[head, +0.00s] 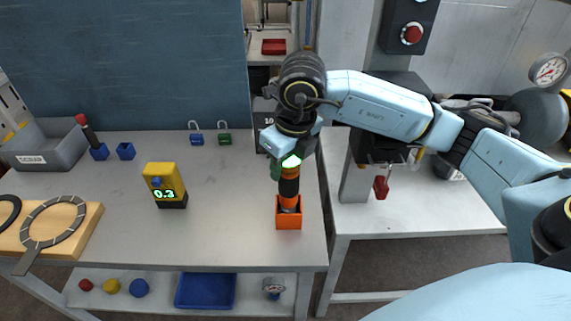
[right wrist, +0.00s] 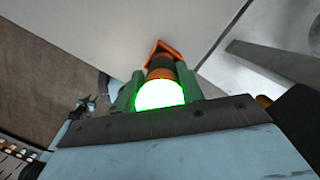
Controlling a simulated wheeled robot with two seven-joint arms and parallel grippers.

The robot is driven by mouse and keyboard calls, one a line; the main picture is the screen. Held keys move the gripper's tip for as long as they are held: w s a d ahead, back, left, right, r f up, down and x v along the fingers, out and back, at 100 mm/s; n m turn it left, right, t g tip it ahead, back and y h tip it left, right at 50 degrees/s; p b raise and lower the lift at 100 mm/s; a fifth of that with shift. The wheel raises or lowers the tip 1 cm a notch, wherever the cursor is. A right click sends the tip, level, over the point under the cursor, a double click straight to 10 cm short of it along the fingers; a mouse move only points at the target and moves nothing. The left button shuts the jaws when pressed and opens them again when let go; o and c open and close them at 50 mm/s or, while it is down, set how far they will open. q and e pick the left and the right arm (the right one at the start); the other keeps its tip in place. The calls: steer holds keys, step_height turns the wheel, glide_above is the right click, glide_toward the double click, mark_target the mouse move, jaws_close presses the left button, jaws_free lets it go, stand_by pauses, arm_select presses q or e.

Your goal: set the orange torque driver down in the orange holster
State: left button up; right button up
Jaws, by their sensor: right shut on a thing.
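The torque driver (head: 289,188), black with an orange lower part, stands upright with its lower end inside the orange holster (head: 289,219) at the right front of the table. My right gripper (head: 288,170) is shut on the driver's upper part, beside a glowing green light. In the right wrist view, the green fingers (right wrist: 160,92) flank the driver (right wrist: 160,70) and its bright green-lit end; the holster's orange rim (right wrist: 158,46) shows beyond. The driver's tip is hidden inside the holster. My left gripper is not in view.
A yellow meter (head: 163,182) reading 0.3 stands left on the table (head: 235,200). Blue and green padlocks (head: 224,138) stand at the back. A grey scrap bin (head: 45,146) and a wooden board (head: 85,231) are at the left. The tabletop between meter and holster is clear.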

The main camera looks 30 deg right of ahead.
steer(key=shift+s+a+f+b, duration=0.15)
steer(key=shift+f, duration=0.25)
steer(key=shift+s+a+f+b, duration=0.1)
steer(key=shift+a+f+b, duration=0.05)
steer(key=shift+f, duration=0.25)
steer(key=o, duration=1.4)
steer(key=shift+c, duration=0.2)
steer(key=shift+s, duration=0.1)
steer(key=r+p, duration=0.1)
steer(key=r, duration=0.2)
steer(key=r+p, duration=0.2)
steer(key=r, duration=0.1)
steer(key=d+r+p, duration=0.1)
steer(key=r+p, duration=0.1)
steer(key=r, duration=0.1)
steer(key=shift+s+r, duration=0.25)
steer(key=shift+s, duration=0.15)
